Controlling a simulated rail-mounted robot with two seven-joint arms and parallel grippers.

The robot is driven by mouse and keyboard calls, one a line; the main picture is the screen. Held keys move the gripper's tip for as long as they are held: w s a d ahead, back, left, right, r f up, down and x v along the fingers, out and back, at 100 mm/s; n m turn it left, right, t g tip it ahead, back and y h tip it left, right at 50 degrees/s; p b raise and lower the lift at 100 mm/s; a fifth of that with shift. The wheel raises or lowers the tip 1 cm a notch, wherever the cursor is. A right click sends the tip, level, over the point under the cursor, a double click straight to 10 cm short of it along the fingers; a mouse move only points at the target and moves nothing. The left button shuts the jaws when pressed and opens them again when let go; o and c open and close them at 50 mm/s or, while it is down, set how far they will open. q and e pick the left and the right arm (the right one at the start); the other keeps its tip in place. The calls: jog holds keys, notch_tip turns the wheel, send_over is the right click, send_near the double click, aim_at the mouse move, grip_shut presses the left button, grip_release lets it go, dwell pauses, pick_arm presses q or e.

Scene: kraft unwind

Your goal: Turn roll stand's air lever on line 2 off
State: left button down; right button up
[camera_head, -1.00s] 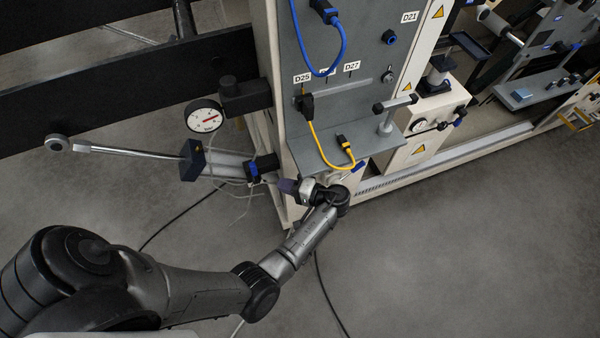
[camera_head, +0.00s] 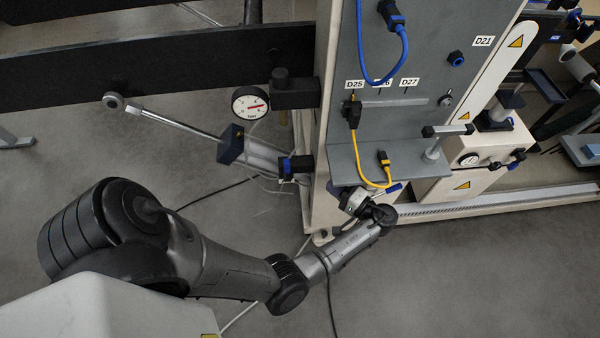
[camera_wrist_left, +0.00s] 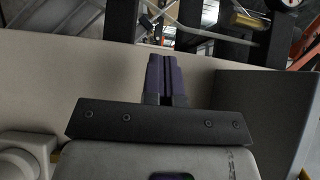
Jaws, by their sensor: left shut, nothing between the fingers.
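The roll stand's cream post (camera_head: 309,205) stands mid-view, with a grey panel (camera_head: 440,55) on its face. A black fitting with a blue part (camera_head: 288,166) sits at the post's left side, and a small blue lever (camera_head: 394,189) shows below the panel's shelf. I cannot tell which is the air lever, or its position. My left gripper (camera_head: 337,190) is low beside the post, under the shelf; its fingertips are hard to see there. In the left wrist view its purple fingers (camera_wrist_left: 167,75) are shut and empty, in front of a cream surface (camera_wrist_left: 80,80). My right gripper is not in view.
A pressure gauge (camera_head: 250,103) and a slanted rod (camera_head: 175,122) are left of the post. Yellow (camera_head: 370,181) and blue (camera_head: 404,50) cables hang on the panel. A cream box (camera_head: 470,155) stands right. The grey floor (camera_head: 480,280) in front is largely clear.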

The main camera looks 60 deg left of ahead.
aim_at(287, 169)
pick_arm(q)
jog(key=s+a+b, duration=0.1)
jog(key=s+a, duration=0.6)
jog(key=a, duration=0.1)
jog(key=shift+a, duration=0.35)
